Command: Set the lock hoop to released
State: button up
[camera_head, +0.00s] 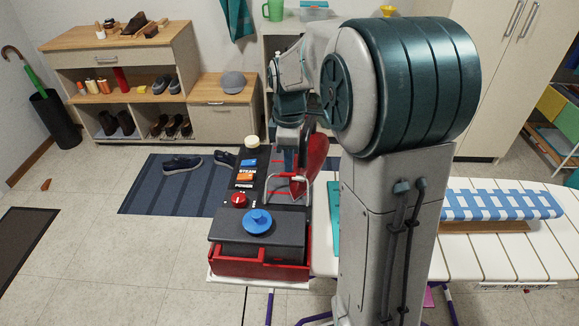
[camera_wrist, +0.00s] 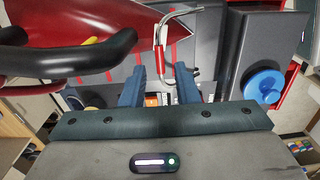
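The steam station (camera_head: 225,262) has a red base and a dark top and stands on the ironing board's left end. The lock hoop (camera_head: 309,186) is a bent silver rod by the red iron (camera_head: 317,153). In the wrist view the hoop (camera_wrist: 162,32) arches over the iron's red tip, with a red sleeve on one leg. My gripper (camera_head: 287,160) is low over the station, close to the iron and hoop. In the wrist view its two blue fingers (camera_wrist: 160,88) are apart, with the hoop's sleeved leg showing between them. Contact with the hoop cannot be told.
The station carries a blue knob (camera_head: 257,221), a red dial (camera_head: 239,201), blue and orange switches (camera_head: 246,169) and a cream knob (camera_head: 252,142). The iron's black handle (camera_wrist: 75,58) is close at the left in the wrist view.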

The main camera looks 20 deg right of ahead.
jog(key=shift+f, duration=1.8)
grip_shut()
